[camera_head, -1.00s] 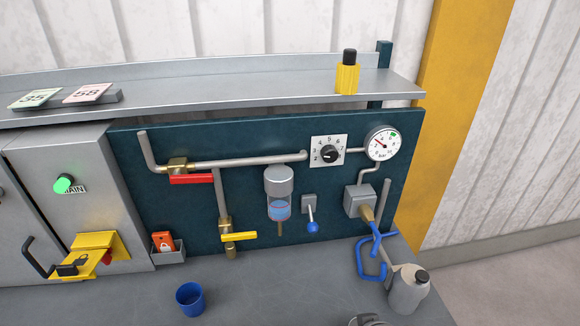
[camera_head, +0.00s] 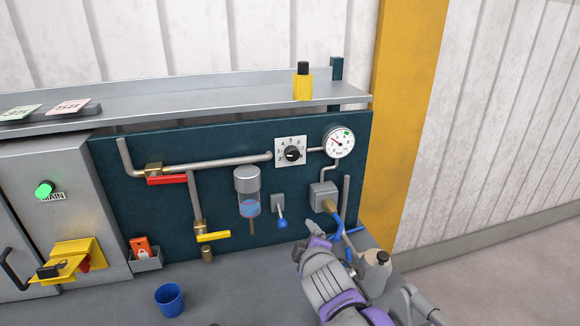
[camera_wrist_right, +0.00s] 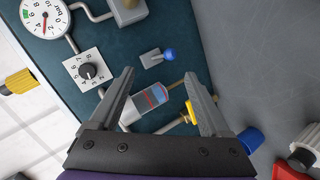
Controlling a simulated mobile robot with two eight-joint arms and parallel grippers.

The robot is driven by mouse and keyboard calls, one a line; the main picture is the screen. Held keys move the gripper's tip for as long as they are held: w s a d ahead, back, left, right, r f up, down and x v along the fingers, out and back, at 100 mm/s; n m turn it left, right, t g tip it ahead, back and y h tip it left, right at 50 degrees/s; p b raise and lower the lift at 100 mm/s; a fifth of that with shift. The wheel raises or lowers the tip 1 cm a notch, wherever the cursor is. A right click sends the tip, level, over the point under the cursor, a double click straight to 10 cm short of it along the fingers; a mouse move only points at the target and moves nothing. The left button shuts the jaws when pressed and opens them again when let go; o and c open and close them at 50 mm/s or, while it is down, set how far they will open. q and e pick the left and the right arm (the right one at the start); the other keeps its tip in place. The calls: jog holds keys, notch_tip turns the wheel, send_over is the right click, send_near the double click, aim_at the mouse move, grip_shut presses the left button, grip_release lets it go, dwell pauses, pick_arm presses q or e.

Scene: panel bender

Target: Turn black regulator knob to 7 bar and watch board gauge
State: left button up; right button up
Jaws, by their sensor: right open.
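The black regulator knob (camera_head: 292,155) sits on a white numbered plate on the dark teal board; its exact setting is too small to read. The round white board gauge (camera_head: 339,142) is up and right of it, with a red needle pointing up-left and a green mark at its upper right. My right gripper (camera_head: 322,238) is low in front of the board, below and right of the knob and apart from it. In the right wrist view, the knob (camera_wrist_right: 88,71) and gauge (camera_wrist_right: 44,16) lie left of the open, empty jaws (camera_wrist_right: 160,82). My left gripper is out of view.
A grey bottle (camera_head: 376,270) and blue hose (camera_head: 352,234) are close by my right gripper. A blue-tipped lever (camera_head: 282,222), clear bowl (camera_head: 249,207) and red-handled valve (camera_head: 167,180) are on the board. A blue cup (camera_head: 169,300) stands on the bench. A yellow-black item (camera_head: 303,84) stands on the shelf.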

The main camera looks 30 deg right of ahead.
aim_at(293, 156)
jog(key=w+d+r+n+t+b, duration=0.2)
jog(key=w+d+r+n+t, duration=0.35)
jog(key=w+r+n, duration=0.6)
jog(key=shift+n, duration=0.85)
jog(key=x, duration=0.2)
jog(key=f+x, duration=0.1)
jog(key=x, duration=0.2)
jog(key=p+x, duration=0.1)
jog(key=x, duration=0.2)
jog(key=shift+d+f, duration=0.15)
jog(key=shift+d, duration=0.2)
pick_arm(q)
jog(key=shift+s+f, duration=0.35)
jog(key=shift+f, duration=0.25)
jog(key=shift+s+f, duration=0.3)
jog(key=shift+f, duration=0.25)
pick_arm(e)
grip_shut()
